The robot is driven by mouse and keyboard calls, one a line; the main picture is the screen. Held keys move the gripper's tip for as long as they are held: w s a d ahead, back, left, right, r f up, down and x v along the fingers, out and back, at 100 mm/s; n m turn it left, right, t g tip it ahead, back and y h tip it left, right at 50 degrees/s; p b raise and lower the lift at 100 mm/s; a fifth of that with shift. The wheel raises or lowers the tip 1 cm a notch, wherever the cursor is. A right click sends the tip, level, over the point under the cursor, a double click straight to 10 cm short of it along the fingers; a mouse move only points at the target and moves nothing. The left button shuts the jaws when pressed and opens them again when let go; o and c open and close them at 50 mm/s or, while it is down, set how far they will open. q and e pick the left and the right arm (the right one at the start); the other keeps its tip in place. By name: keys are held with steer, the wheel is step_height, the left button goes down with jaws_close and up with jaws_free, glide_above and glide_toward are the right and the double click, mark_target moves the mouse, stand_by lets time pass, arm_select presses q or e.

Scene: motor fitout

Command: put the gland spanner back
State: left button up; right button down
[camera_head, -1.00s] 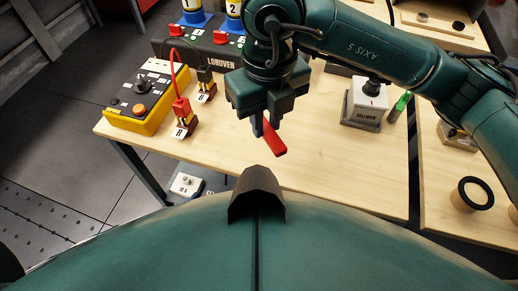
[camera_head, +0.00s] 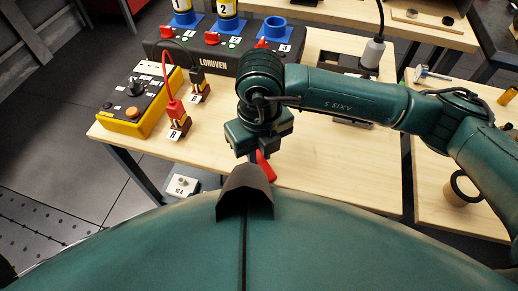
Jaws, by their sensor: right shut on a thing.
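My right gripper (camera_head: 257,152) hangs over the near edge of the wooden workbench (camera_head: 330,178), pointing down. It is shut on a red piece (camera_head: 265,166), which I take to be the gland spanner. Only a short red part of it shows below the jaws. The rest is hidden by the gripper and by my own dark front part. I cannot make out a holder for the spanner. My left gripper is not in view.
A yellow control box (camera_head: 148,118) and red plug (camera_head: 176,109) stand at left. Behind is the black LORUVEN unit (camera_head: 213,65) with blue sockets. A grey cable plug (camera_head: 373,53) stands at back right. A black ring (camera_head: 465,186) sits on the right bench. The front middle is mostly clear.

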mark_target(260, 159)
steer(key=shift+f, duration=0.25)
steer(key=c, duration=1.3)
jaws_free()
steer(key=shift+r, duration=0.1)
steer(key=shift+c, duration=0.2)
steer(key=shift+o, duration=0.2)
steer(key=shift+r, duration=0.2)
step_height(260, 159, up, 12)
steer(key=shift+s, duration=0.1)
